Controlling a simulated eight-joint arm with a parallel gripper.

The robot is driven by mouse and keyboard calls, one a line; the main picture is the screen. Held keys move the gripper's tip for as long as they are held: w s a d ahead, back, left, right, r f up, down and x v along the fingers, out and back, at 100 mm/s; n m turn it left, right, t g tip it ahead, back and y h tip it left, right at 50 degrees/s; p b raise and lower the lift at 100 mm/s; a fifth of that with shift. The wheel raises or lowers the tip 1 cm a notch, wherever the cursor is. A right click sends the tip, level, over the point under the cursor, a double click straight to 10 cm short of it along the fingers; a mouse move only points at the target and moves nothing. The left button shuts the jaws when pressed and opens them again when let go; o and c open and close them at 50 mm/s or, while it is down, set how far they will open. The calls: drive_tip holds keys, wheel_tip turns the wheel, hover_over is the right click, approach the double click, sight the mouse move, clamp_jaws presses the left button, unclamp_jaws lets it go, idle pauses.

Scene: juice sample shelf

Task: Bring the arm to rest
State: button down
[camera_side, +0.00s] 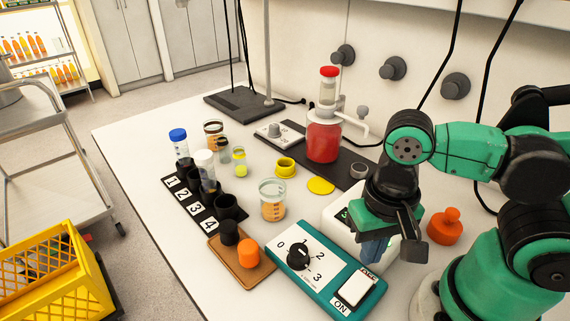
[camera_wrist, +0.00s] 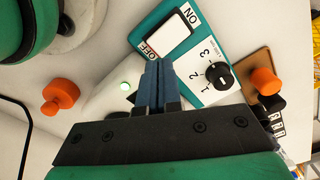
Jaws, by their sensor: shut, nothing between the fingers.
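My green and black arm reaches in from the right of the side view. My gripper (camera_side: 376,250) points down, with its blue fingers shut and empty, above the white device (camera_side: 338,212) behind the teal control box (camera_side: 318,268). In the wrist view my gripper (camera_wrist: 153,82) shows its two blue fingers pressed together, with nothing between them. The box carries a black knob (camera_side: 298,256) and a white ON/OFF switch (camera_side: 357,287). The knob also shows in the wrist view (camera_wrist: 219,75). The fingers hide part of the white device.
A numbered black rack (camera_side: 189,206) holds vials at the left. A wooden tray (camera_side: 262,276) carries black and orange stoppers. A beaker (camera_side: 273,200) and a red-filled dispenser (camera_side: 323,140) stand behind. The table's left edge is clear.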

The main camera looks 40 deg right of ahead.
drive_tip(key=shift+f, duration=1.3)
drive_tip(key=shift+r, duration=1.1)
drive_tip(key=w+a+r+m+g+h, duration=0.1)
drive_tip(key=w+r+m+g, duration=0.1)
drive_tip(key=w+r, duration=0.7)
drive_tip(key=s+a+f+m+t+h, duration=0.1)
drive_tip(key=s+a+f+m, duration=0.2)
drive_tip(key=s+m, duration=0.3)
drive_tip(key=shift+s+a+f+m, duration=0.25)
drive_tip(key=shift+a+f+m, duration=0.1)
drive_tip(key=shift+f+m, duration=0.25)
